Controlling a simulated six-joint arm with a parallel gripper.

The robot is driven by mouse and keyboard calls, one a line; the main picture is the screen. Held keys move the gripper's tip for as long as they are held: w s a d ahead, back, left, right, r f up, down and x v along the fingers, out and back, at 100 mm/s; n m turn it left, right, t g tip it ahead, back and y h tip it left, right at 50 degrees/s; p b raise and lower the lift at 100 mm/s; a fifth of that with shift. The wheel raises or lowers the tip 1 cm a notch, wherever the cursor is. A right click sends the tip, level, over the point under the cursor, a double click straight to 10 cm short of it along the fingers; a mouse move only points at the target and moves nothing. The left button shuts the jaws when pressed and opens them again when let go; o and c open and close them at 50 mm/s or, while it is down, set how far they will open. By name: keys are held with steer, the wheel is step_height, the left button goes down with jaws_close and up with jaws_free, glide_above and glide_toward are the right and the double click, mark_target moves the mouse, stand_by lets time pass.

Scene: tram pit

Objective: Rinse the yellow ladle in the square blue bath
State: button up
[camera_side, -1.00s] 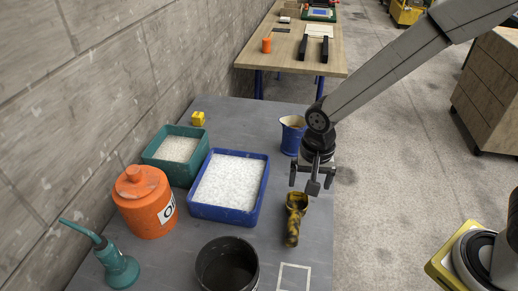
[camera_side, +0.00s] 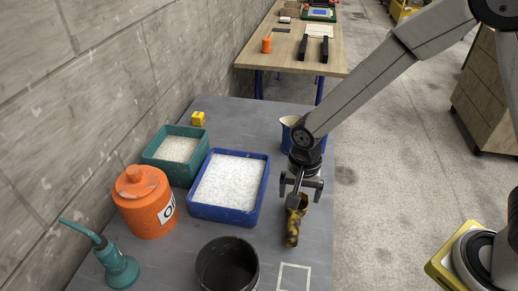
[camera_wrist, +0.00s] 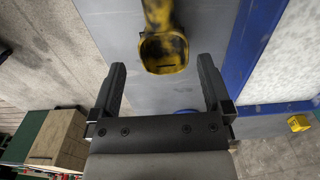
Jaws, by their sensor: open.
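The yellow ladle (camera_side: 293,226), stained dark, lies on the grey table to the right of the square blue bath. In the wrist view its yellow bowl end (camera_wrist: 164,52) is ahead of and between my open fingers, with the handle running off the top edge. My gripper (camera_side: 298,201) is open and empty, over the ladle's far end and hiding part of it; the wrist view also shows both fingers (camera_wrist: 163,80) apart. The square blue bath (camera_side: 262,187) holds white, foamy-looking content. Its blue rim (camera_wrist: 250,45) shows at the right of the wrist view.
A teal tray (camera_side: 153,160) with pale content, an orange oil can (camera_side: 140,205) and a teal oiler (camera_side: 119,268) stand left. A dark round pot (camera_side: 227,268) is in front of the bath. A blue jug (camera_side: 284,139) stands behind my gripper. A small yellow block (camera_side: 198,118) sits at the back.

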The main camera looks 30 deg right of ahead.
mark_target(295, 219)
steer(key=shift+f, duration=0.15)
steer(key=shift+a+f, duration=0.15)
steer(key=shift+f, duration=2.3)
steer(key=shift+c, duration=0.2)
steer(key=c, duration=1.2)
steer(key=shift+w+r, duration=0.1)
steer(key=shift+r, duration=0.1)
